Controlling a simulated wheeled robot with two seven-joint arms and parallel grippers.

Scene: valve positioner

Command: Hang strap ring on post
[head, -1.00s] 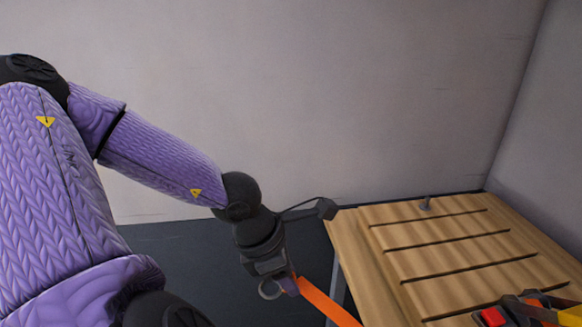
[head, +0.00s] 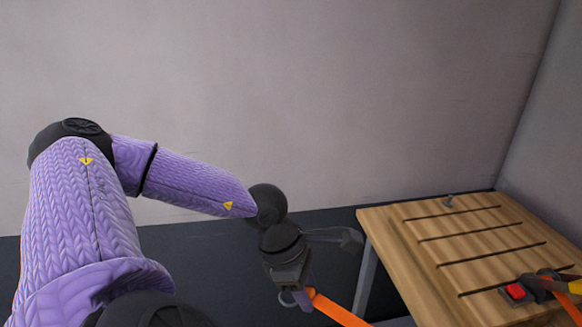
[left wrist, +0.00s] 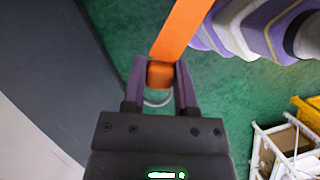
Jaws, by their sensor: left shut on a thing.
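My left gripper (head: 302,300) is shut on the orange strap (head: 340,311) near its end, left of the wooden table and apart from it. In the left wrist view my purple fingers (left wrist: 160,76) pinch an orange block of the strap (left wrist: 182,28). A thin metal ring (head: 287,298) sticks out at the fingers; in the left wrist view it shows partly (left wrist: 157,101) between them and the palm. A small grey post (head: 448,201) stands near the table's back edge, well right of my gripper. My right gripper is not in view.
The slatted wooden table (head: 400,235) has several dark grooves and a mostly clear top. A white rack (left wrist: 262,150) and yellow bin (left wrist: 309,112) show in the left wrist view.

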